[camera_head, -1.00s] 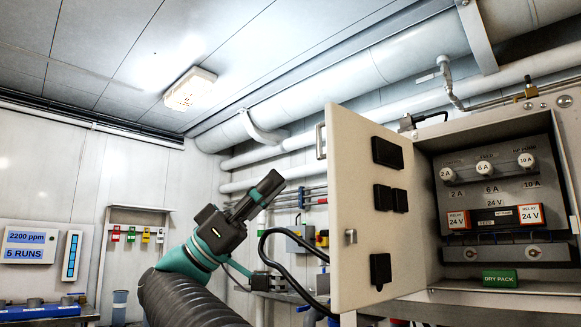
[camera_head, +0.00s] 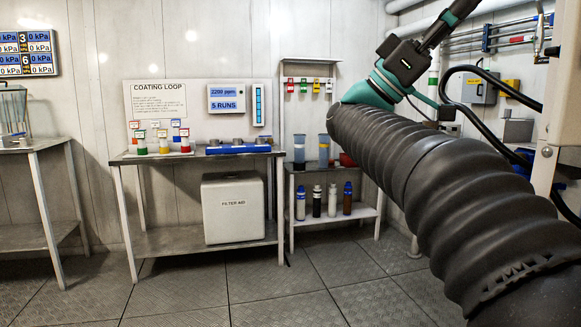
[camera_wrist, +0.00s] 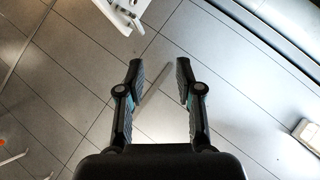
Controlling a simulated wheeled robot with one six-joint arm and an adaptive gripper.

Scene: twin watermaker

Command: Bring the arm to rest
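My arm, in a ribbed black sleeve with teal joints, rises from the lower right to the top edge of the head view. The far end of my gripper is cut off there. In the wrist view my gripper (camera_wrist: 158,78) is open, its two black fingers wide apart with nothing between them. Beyond the fingers is a panelled grey surface, with a pale fixture at the right edge.
A bench (camera_head: 199,153) with coloured jars and a display (camera_head: 227,98) stands at the back wall. A filter aid box (camera_head: 233,208) sits on its lower shelf. A bottle rack stands beside it. A pale cabinet edge (camera_head: 563,80) is close on the right. The floor (camera_head: 200,288) is clear.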

